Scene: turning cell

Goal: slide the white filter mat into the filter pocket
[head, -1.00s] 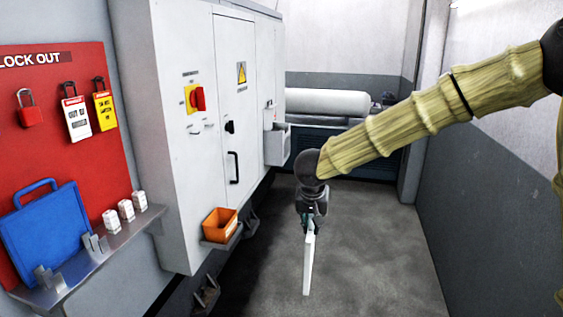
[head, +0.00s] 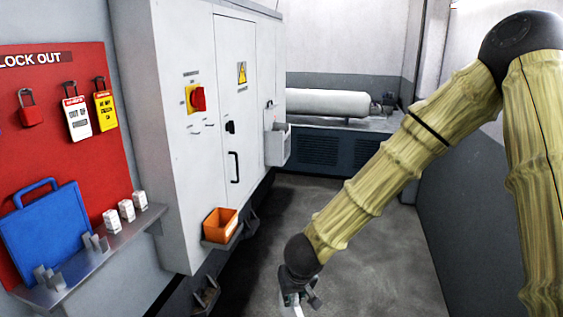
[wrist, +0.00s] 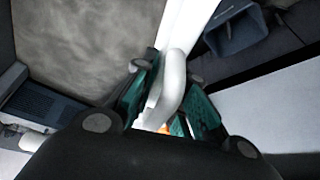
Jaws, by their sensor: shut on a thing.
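My gripper (head: 298,298) hangs low at the bottom edge of the head view, in front of the cabinet's foot. It is shut on the white filter mat (head: 296,311), of which only a small piece shows there. In the wrist view, the teal-padded fingers of my gripper (wrist: 165,100) close around a white, bent, handle-like part, and the white mat (wrist: 186,22) runs away beyond them to the top edge. A pale grey box (head: 278,147) on the cabinet's far end may be the filter pocket; I cannot tell for sure.
The grey-white cabinet (head: 187,160) fills the left side, with an orange bin (head: 220,225) on a low bracket. A shelf (head: 100,262) with a blue case (head: 48,235) stands nearer. A dark open bracket-like box (wrist: 232,30) shows beside the mat. The floor (head: 365,225) is clear.

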